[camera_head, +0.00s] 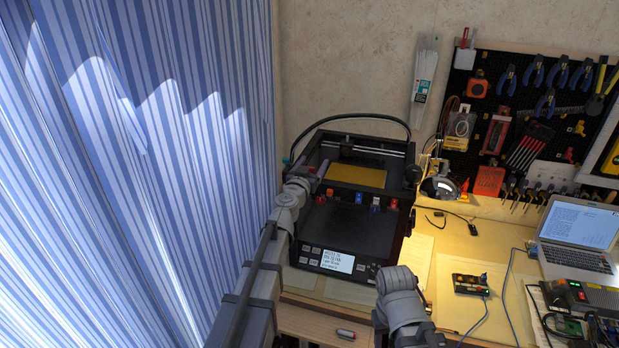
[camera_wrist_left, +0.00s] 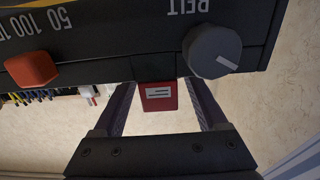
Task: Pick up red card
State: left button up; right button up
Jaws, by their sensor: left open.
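The red card (camera_wrist_left: 158,96), with a white label, shows in the left wrist view. It sticks out from the edge of a dark panel (camera_wrist_left: 110,65). My left gripper (camera_wrist_left: 163,92) is open, with one finger on each side of the card and a visible gap beside it. The fingertips are partly hidden behind the panel. In the head view my left gripper (camera_head: 311,178) is at the left side of the black printer (camera_head: 350,225); I cannot pick out the same card there. My right arm is at the lower middle, but its gripper does not show.
The panel carries an orange-red button (camera_wrist_left: 32,69) and a grey knob (camera_wrist_left: 217,50) close to the left fingers. A laptop (camera_head: 580,235) and a small black box (camera_head: 470,284) stand on the bench at right. A pegboard (camera_head: 525,115) of tools hangs behind.

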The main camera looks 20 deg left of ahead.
pick_arm(q)
grip_shut()
dwell(0.5)
jog(key=shift+r, duration=0.1)
notch_tip(320, 180, up, 10)
jog(key=p, duration=1)
